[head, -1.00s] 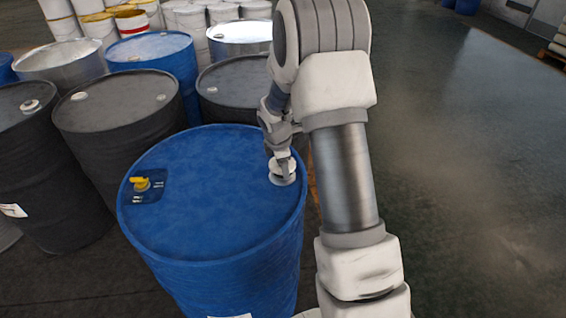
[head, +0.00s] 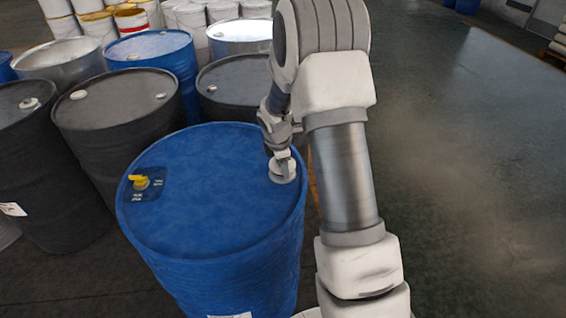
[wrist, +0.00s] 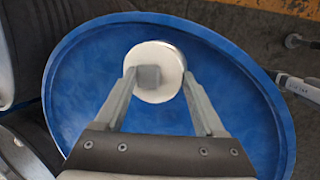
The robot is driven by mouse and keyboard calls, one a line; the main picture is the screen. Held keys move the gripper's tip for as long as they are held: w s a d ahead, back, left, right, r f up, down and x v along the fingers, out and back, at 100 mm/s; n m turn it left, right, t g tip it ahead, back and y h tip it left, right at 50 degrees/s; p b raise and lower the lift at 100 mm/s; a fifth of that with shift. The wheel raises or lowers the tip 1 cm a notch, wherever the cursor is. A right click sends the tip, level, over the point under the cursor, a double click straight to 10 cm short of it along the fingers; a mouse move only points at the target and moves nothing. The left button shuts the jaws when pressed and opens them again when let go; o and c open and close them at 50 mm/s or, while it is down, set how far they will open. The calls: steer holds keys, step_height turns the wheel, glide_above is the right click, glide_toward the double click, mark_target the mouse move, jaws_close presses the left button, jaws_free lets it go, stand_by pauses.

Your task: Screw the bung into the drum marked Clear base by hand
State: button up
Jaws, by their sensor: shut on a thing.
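A blue drum (head: 215,215) stands upright in front of me, and its lid also fills much of the wrist view (wrist: 85,95). A white label (head: 230,316) on its side is cut off by the frame edge, and I cannot read it. The white round bung (head: 284,177) sits at the right side of the lid; whether it is threaded in is unclear. In the wrist view the bung (wrist: 152,55) lies between the fingers of my gripper (wrist: 159,80), which is shut on it from above. The gripper (head: 281,159) partly covers the bung in the head view.
Dark drums (head: 115,105), another blue drum (head: 153,50) and several white pails stand close behind and to the left. The floor (head: 470,170) to the right is open.

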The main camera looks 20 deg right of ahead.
steer(key=shift+f+b, duration=0.4)
steer(key=shift+f, duration=0.2)
steer(key=o, duration=1.3)
steer(key=shift+o, duration=0.2)
steer(key=p+v, duration=0.1)
steer(key=v, duration=1.6)
steer(key=shift+r+p, duration=0.25)
steer(key=shift+p, duration=0.05)
steer(key=shift+c, duration=0.2)
